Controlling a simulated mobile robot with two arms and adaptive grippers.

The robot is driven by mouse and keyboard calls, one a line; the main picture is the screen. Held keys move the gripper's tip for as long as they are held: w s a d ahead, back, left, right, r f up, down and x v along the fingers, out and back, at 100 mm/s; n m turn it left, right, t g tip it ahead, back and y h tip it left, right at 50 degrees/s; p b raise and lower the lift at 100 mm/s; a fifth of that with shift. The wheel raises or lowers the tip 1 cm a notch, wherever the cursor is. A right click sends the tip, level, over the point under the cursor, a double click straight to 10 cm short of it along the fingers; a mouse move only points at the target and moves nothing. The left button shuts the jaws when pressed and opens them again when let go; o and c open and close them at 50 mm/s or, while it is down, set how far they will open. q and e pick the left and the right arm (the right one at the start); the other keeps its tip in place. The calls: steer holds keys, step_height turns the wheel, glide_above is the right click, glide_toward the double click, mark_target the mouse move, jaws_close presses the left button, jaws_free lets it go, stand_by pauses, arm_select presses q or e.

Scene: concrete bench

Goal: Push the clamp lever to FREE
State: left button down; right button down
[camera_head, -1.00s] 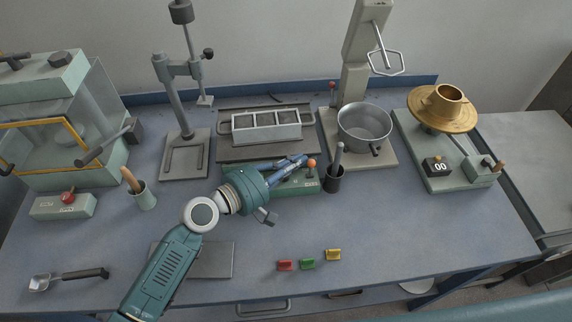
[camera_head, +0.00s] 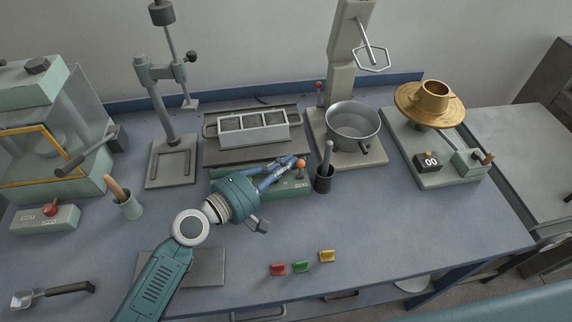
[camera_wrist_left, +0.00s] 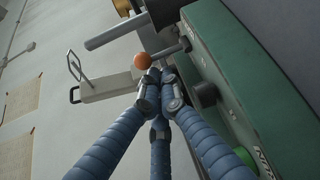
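The clamp lever, a short rod with an orange ball knob (camera_head: 300,163), stands at the right end of the green control box (camera_head: 291,189). In the left wrist view the knob (camera_wrist_left: 142,60) is just beyond my fingertips, and its grey rod runs right to the green box (camera_wrist_left: 255,85). My left gripper (camera_head: 291,161) reaches over the box from the left, its blue fingers beside the knob. In the wrist view the fingertips (camera_wrist_left: 158,84) are drawn together with nothing between them. I cannot tell whether they touch the lever. My right gripper is out of view.
A dark cup holding a grey tool (camera_head: 325,177) stands just right of the lever. A grey three-part mould (camera_head: 254,127) lies behind the box; a metal pot (camera_head: 352,124) is behind right. Red, green and yellow pieces (camera_head: 302,266) lie in front on otherwise clear bench.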

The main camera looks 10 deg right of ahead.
arm_select(q)
steer(key=shift+s+b, duration=0.15)
steer(key=shift+b, duration=0.25)
steer(key=shift+s, duration=0.9)
steer(key=shift+f, duration=0.15)
